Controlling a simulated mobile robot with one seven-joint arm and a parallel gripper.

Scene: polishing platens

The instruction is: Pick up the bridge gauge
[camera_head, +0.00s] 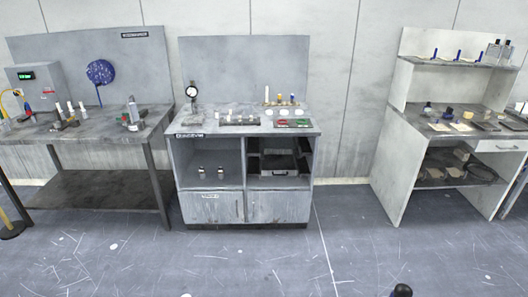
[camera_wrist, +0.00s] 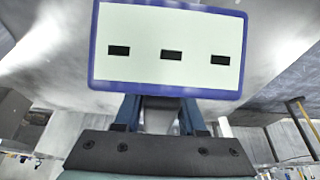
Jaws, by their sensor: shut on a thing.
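My gripper (camera_wrist: 160,113) shows in the wrist view, with its two blue-grey fingers shut on the bridge gauge (camera_wrist: 140,75). What I take for the gauge is a pale rectangular panel with a blue rim and three dark rectangular marks in a row. It fills the upper middle of the wrist view, beyond the fingers. It hides the fingertips, so the exact contact does not show. I cannot make out the gripper or this gauge in the head view.
In the head view, a middle bench (camera_head: 300,133) holds a dial gauge on a stand (camera_head: 191,95) and small parts. A cluttered left table (camera_head: 95,138) and a right shelved bench (camera_head: 393,150) flank it. The floor (camera_head: 230,260) in front is mostly clear.

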